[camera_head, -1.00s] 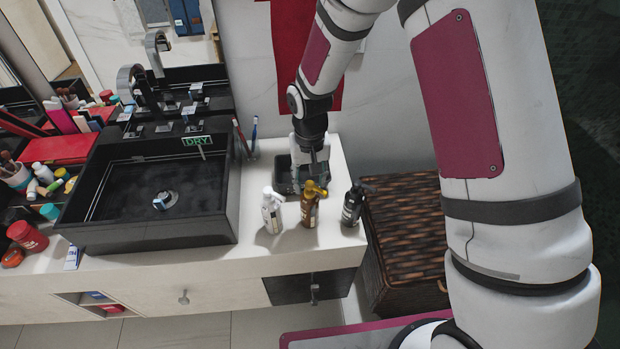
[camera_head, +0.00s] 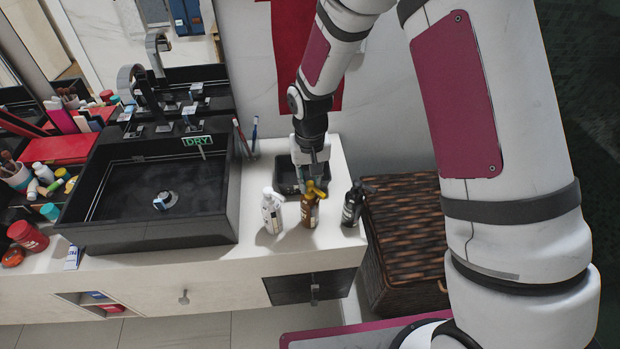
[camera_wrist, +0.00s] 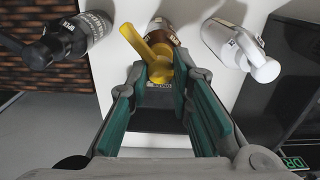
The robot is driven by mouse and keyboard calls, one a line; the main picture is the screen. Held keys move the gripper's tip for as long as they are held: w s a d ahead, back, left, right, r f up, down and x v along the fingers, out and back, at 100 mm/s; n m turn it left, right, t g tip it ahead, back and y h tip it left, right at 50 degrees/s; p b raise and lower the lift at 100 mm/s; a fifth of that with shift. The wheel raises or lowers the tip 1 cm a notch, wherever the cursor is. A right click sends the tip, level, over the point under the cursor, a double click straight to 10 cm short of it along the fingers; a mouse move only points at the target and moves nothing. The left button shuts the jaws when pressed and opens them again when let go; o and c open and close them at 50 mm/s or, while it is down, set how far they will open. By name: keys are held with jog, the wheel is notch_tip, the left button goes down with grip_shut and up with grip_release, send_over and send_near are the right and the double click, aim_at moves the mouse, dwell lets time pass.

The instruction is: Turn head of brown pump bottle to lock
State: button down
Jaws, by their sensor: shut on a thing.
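The brown pump bottle (camera_head: 309,214) stands upright on the white counter, between a white bottle and a black one. Its gold pump head (camera_head: 311,187) also shows in the wrist view (camera_wrist: 158,68), with its spout pointing to the upper left there. My gripper (camera_head: 316,180) reaches down from behind at the pump head. In the wrist view my gripper (camera_wrist: 164,78) has its green-padded fingers on either side of the gold head, closed on it near the tips. Most of the bottle's body is hidden below the head in the wrist view.
A white pump bottle (camera_head: 271,212) stands close on the left and a black pump bottle (camera_head: 351,205) on the right. A small black tray (camera_head: 286,178) lies behind. The black sink (camera_head: 150,232) is further left, and a wicker basket (camera_head: 405,235) is right of the counter.

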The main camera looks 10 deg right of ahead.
aim_at(310, 183)
dwell(0.8)
jog(key=c, duration=1.4)
grip_release()
notch_tip(310, 183, up, 12)
jog(key=shift+r, duration=0.1)
